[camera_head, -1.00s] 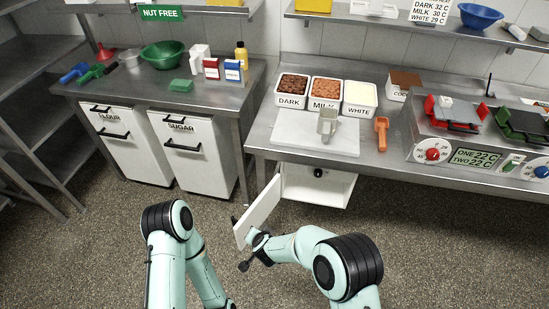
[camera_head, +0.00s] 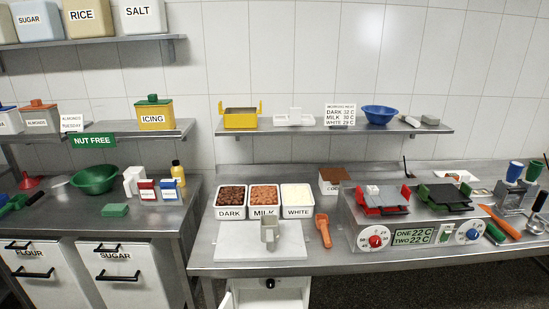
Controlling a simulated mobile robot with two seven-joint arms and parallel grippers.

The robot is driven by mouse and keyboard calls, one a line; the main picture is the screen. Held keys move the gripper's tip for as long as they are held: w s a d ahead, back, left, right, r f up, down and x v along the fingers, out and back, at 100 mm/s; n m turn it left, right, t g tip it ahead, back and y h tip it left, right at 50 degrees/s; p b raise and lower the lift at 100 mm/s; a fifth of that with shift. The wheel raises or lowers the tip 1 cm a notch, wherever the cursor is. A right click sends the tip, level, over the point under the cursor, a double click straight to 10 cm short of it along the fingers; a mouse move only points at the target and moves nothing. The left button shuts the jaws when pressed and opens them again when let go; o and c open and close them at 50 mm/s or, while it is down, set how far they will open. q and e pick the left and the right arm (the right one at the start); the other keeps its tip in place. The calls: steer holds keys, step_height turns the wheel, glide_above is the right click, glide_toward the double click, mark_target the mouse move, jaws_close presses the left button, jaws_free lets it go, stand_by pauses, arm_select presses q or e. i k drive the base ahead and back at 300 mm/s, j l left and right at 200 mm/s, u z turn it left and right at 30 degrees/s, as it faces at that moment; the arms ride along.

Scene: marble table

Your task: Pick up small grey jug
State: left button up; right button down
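The small grey jug (camera_head: 269,233) stands upright on a white board (camera_head: 245,243) at the front of the steel counter. It is just in front of the tubs marked MILK and WHITE. An orange scoop (camera_head: 323,229) lies to its right. Neither of my grippers shows in the current head view. A thin white panel edge (camera_head: 226,300) shows at the bottom, below the counter's front edge.
Tubs marked DARK (camera_head: 230,201), MILK (camera_head: 264,201) and WHITE (camera_head: 296,201) stand behind the board. A two-plate machine with dials (camera_head: 408,237) stands to the right. A shelf (camera_head: 335,129) runs above. The counter's front strip (camera_head: 275,268) is clear.

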mark_target(269, 222)
steer(key=z, duration=0.4)
steer(key=j+z, duration=0.4)
steer(key=k+j+z, duration=0.1)
steer(key=j+z, duration=0.3)
steer(key=j, duration=0.2)
steer(key=k+j, duration=0.1)
steer(key=j, duration=0.3)
steer(key=j+z, duration=0.1)
steer(key=j, duration=0.3)
steer(key=k+j, duration=0.15)
steer(key=j, duration=0.25)
steer(key=k+j+z, duration=0.1)
steer(key=j, duration=0.3)
steer(key=k+j, duration=0.1)
steer(key=j, duration=0.3)
